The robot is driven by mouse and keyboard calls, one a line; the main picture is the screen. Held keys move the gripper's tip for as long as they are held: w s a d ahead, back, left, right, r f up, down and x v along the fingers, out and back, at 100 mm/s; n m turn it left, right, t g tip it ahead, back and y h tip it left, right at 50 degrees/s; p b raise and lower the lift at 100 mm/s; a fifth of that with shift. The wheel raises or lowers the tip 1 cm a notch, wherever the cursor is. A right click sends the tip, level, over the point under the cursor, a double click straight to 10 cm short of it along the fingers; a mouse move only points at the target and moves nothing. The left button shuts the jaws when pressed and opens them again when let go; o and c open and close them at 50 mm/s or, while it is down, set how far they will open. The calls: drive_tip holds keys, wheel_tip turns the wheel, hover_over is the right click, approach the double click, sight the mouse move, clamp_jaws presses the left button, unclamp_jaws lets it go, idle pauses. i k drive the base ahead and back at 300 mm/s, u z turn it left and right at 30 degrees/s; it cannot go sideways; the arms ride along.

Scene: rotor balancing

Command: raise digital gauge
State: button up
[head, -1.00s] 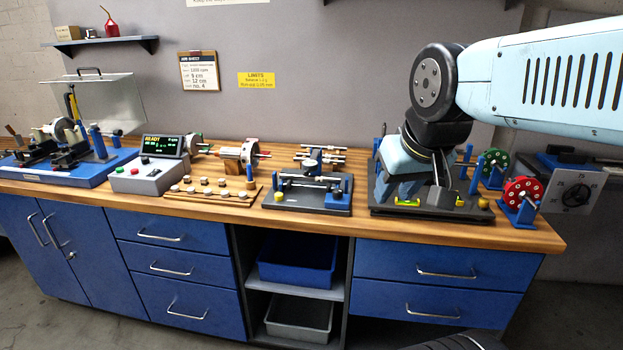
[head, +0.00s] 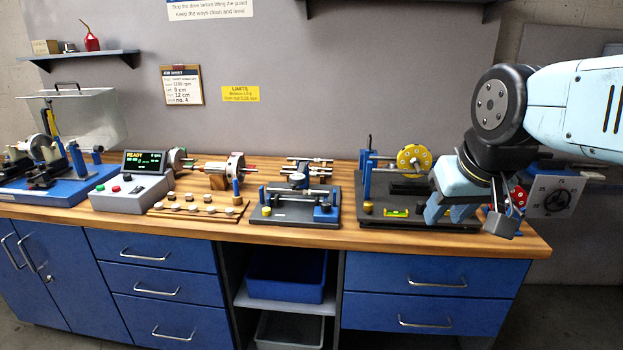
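I cannot pick out the digital gauge for certain. My gripper (head: 450,214) hangs at the right, over the right end of this stand, pointing down. Its light blue fingers show, but their gap is unclear and I see nothing held.
A grey control box (head: 130,194) with a READY display, a wooden weight tray (head: 195,207) and a rotor (head: 235,168) stand to the left. A blue balancing machine (head: 55,190) with a clear guard is at far left. Bare wood runs along the front edge.

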sight(296, 180)
drive_tip(key=z, duration=0.1)
drive_tip(key=i, duration=1)
drive_tip(key=u, duration=0.05)
